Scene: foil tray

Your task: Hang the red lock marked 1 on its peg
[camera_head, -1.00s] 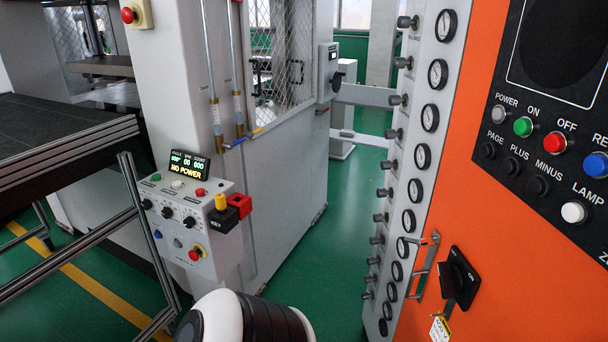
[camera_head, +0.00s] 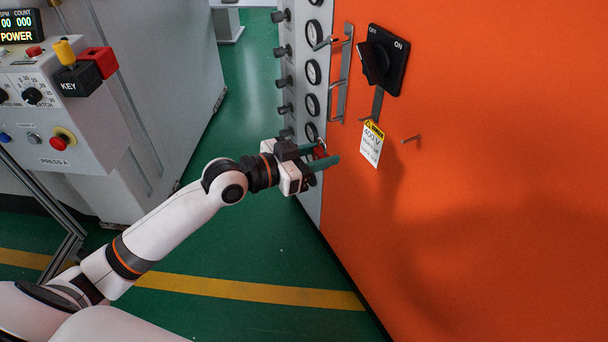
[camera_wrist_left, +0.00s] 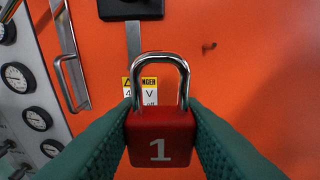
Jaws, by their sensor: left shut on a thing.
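My left gripper (camera_head: 324,159) is shut on the red lock (camera_head: 320,151), which shows only as a small red patch between the green fingers in the head view. In the left wrist view the lock (camera_wrist_left: 160,140) is upright, its white 1 facing the camera and its silver shackle on top. The green fingers grip its sides. A small peg (camera_head: 411,139) sticks out of the orange panel, right of the warning tag. It also shows in the left wrist view (camera_wrist_left: 209,47), above and right of the shackle. The lock is apart from the peg. My right gripper is out of view.
The orange cabinet (camera_head: 480,230) has a black rotary switch (camera_head: 382,60), a yellow-and-white warning tag (camera_head: 372,144) and a metal handle (camera_head: 342,75). Gauges (camera_head: 312,72) line its left edge. A control box with a KEY block (camera_head: 77,80) stands at left. The panel around the peg is clear.

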